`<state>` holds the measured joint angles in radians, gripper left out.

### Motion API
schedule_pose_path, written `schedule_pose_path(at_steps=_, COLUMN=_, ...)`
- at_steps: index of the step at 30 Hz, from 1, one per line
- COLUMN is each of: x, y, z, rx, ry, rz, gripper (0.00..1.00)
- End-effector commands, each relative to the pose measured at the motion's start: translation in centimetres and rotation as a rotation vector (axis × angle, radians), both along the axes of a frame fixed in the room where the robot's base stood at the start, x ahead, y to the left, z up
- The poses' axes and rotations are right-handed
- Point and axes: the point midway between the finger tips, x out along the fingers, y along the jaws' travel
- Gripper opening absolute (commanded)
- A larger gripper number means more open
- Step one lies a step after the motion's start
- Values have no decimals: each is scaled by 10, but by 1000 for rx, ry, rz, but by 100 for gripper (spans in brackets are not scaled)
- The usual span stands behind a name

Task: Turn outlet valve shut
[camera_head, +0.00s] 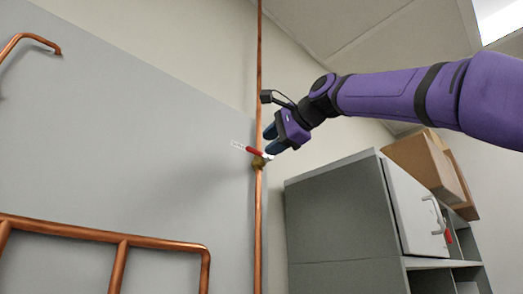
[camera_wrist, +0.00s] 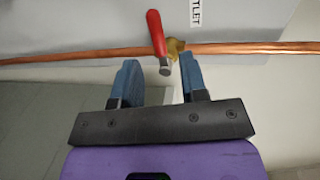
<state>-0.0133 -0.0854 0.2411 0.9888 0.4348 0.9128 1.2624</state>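The outlet valve (camera_head: 259,162) has a brass body on a vertical copper pipe (camera_head: 259,215). Its red lever handle (camera_head: 254,151) points left, across the pipe, in the head view. In the wrist view the red handle (camera_wrist: 156,34) crosses the copper pipe (camera_wrist: 240,48) beside the brass valve body (camera_wrist: 175,47), and its silver end (camera_wrist: 166,69) lies between my fingertips. My gripper (camera_wrist: 160,75) is open, with blue fingers apart on either side of the silver end. I cannot tell whether either finger touches it. A white label reading "TLET" (camera_wrist: 196,12) is partly cut off.
A grey panel (camera_head: 140,130) with copper pipework (camera_head: 110,238) stands at the left. A grey cabinet (camera_head: 340,215) with cardboard boxes (camera_head: 425,162) on top stands at the right. The wall between pipe and cabinet is clear.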

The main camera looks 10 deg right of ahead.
Motion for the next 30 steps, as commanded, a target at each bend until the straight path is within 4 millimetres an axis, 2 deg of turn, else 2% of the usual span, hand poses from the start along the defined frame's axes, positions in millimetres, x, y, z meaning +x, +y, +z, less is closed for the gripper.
schedule_pose_path(at_steps=3, x=-18, y=-13, z=5, rx=-1, ry=-2, rz=-2, gripper=40)
schedule_pose_path(at_steps=9, x=-36, y=-25, z=8, rx=-1, ry=1, rz=-1, gripper=40)
schedule_pose_path(at_steps=30, x=-41, y=-29, z=10, rx=-1, ry=1, rz=0, gripper=40)
